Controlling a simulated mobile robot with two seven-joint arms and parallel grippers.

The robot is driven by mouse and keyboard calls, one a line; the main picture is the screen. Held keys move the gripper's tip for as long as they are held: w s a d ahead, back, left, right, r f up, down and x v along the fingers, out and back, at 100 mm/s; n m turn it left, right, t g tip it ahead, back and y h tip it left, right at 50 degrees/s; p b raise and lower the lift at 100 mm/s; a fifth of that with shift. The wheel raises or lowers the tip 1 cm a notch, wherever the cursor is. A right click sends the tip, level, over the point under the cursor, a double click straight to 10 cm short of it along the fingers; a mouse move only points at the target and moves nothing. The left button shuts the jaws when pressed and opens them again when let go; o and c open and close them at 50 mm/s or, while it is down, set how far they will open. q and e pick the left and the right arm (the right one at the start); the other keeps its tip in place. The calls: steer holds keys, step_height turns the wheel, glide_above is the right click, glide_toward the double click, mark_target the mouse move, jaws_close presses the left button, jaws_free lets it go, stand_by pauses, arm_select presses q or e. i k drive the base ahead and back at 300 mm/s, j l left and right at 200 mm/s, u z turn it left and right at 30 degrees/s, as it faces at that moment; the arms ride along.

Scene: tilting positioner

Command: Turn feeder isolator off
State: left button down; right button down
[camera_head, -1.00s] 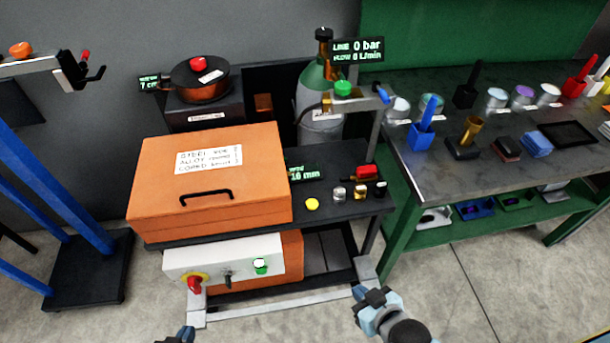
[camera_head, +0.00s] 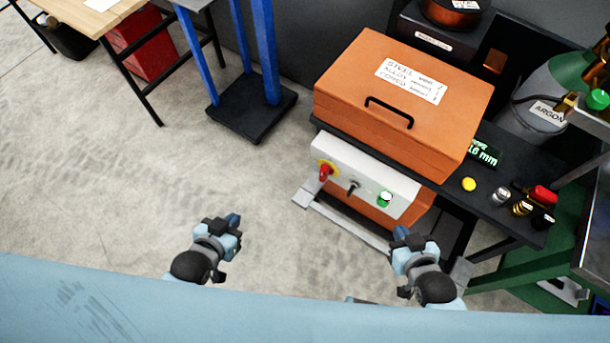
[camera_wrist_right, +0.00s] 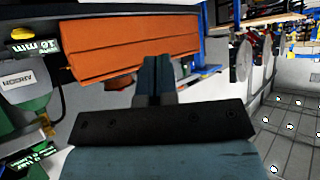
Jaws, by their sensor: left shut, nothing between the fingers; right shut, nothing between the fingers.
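A red rotary handle on a yellow plate (camera_head: 325,171), which looks like the isolator, is at the left end of the white control panel (camera_head: 360,160). Its grip looks roughly upright; I cannot read any position marks. A black toggle (camera_head: 353,186) and a green button with a white top (camera_head: 385,198) are to its right. My left gripper (camera_head: 233,220) is shut and empty, below and left of the panel in the picture. My right gripper (camera_head: 401,234) is shut and empty, below the panel's right end. Its closed fingers (camera_wrist_right: 154,78) show in the right wrist view. Neither touches the panel.
The orange lidded box (camera_head: 400,95) sits on the dark cart (camera_head: 505,195) above the panel. A blue-legged stand (camera_head: 252,115) is at the upper left. The argon cylinder (camera_head: 540,95) is at right. The floor left of the panel is clear.

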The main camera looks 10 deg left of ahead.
mark_target(325, 170)
steer(key=k+j+z, duration=0.1)
steer(key=j+z, duration=0.4)
steer(key=j, duration=2.05)
